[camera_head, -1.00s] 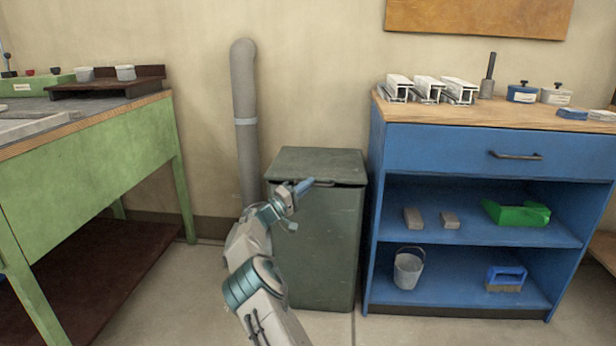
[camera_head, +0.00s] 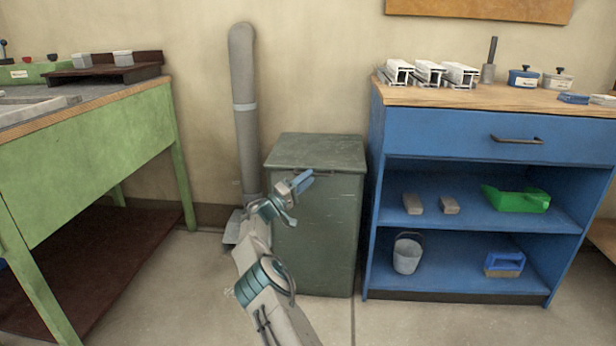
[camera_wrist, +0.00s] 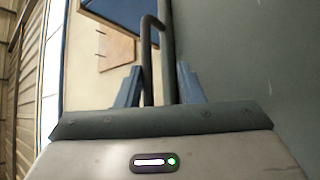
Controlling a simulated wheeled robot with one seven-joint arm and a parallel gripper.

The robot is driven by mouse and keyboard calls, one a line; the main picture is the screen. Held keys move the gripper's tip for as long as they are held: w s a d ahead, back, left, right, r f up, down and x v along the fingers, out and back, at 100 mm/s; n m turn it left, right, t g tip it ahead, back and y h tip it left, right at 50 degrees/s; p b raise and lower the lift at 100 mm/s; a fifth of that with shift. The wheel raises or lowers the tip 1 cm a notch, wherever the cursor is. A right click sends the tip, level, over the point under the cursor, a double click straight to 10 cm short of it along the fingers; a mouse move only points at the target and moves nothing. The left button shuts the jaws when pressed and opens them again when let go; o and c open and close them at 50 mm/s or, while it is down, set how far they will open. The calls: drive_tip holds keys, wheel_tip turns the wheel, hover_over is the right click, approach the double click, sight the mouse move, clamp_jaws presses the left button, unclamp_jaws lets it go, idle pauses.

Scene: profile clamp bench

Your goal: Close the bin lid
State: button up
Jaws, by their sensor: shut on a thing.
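The dark green bin (camera_head: 322,240) stands on the floor against the wall. Its lid (camera_head: 318,152) lies level across the top, and I see no clear gap under its front edge. My gripper (camera_head: 303,181) is at the front edge of the lid, in front of the bin. In the wrist view my gripper (camera_wrist: 160,88) has its blue fingers on either side of the dark lid handle (camera_wrist: 148,55) and is shut on it. The fingers partly hide the handle in the head view.
A blue cabinet (camera_head: 450,145) with open shelves stands close to the right of the bin. A grey pipe (camera_head: 244,110) rises behind it on the left. A green workbench (camera_head: 95,155) is further left, with clear floor between.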

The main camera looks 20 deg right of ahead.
drive_tip(key=shift+a+f, duration=0.15)
drive_tip(key=shift+f, duration=0.45)
drive_tip(key=p+v, duration=0.4)
drive_tip(key=v, duration=0.9)
drive_tip(key=shift+s+a+r+p, duration=0.15)
drive_tip(key=shift+a+r+p, duration=0.1)
drive_tip(key=shift+r+p, duration=0.1)
